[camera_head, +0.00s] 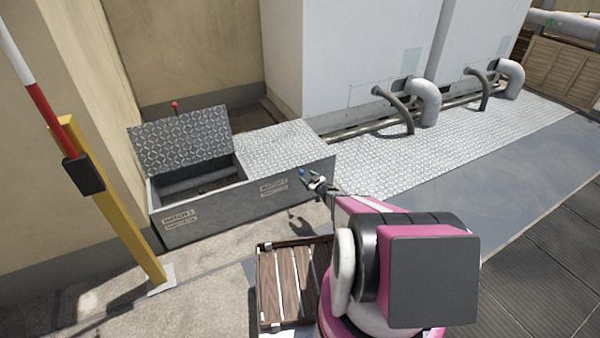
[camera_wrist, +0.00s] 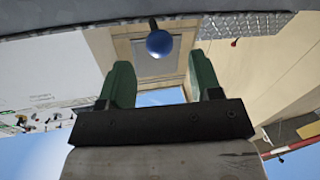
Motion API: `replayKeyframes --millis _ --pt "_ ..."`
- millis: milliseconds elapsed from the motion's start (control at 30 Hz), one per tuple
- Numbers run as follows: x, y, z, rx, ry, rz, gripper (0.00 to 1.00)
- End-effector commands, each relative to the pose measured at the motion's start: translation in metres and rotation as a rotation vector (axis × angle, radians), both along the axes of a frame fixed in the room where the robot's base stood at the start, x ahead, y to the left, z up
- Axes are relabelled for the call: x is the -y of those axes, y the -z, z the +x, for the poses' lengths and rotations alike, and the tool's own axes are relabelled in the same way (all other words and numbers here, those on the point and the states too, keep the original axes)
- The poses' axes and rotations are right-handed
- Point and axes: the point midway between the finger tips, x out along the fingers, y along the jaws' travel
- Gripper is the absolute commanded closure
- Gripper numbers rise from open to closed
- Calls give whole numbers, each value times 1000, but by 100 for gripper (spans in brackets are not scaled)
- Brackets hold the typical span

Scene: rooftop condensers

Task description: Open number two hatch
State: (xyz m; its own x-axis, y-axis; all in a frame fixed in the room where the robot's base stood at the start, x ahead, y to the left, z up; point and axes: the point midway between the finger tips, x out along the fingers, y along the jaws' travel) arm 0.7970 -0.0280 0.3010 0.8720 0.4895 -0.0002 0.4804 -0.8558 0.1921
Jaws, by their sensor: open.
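A low grey metal box has two tread-plate hatches. The left hatch (camera_head: 180,142) stands open, with a red knob (camera_head: 175,105) at its upper edge. The right hatch (camera_head: 280,146) lies shut. Small labels are on the front face, but their numbers are too blurred to read surely. A blue ball knob (camera_head: 301,171) is at the box's front, near the right hatch's front edge. My gripper (camera_head: 309,180) is open right beside it. In the wrist view the blue knob (camera_wrist: 159,43) shows between and just beyond the green fingertips of my gripper (camera_wrist: 161,65); no contact is visible.
A slatted wooden pallet (camera_head: 285,285) lies on the floor before the box. A yellow post (camera_head: 115,205) and a red-white pole (camera_head: 35,85) stand at left. Pale condenser units (camera_head: 370,50) and pipes (camera_head: 425,100) are behind. Tread-plate walkway (camera_head: 430,150) extends right.

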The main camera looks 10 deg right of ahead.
Motion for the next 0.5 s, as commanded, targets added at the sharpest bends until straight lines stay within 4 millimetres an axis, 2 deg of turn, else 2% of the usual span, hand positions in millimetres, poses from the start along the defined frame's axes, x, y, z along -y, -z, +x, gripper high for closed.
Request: replayKeyframes --millis 100,300,500 --pt "-12 1 22 2 -1 1 42" --pt "-28 1 51 1 -1 0 42" --pt "-34 0 62 0 1 0 42"
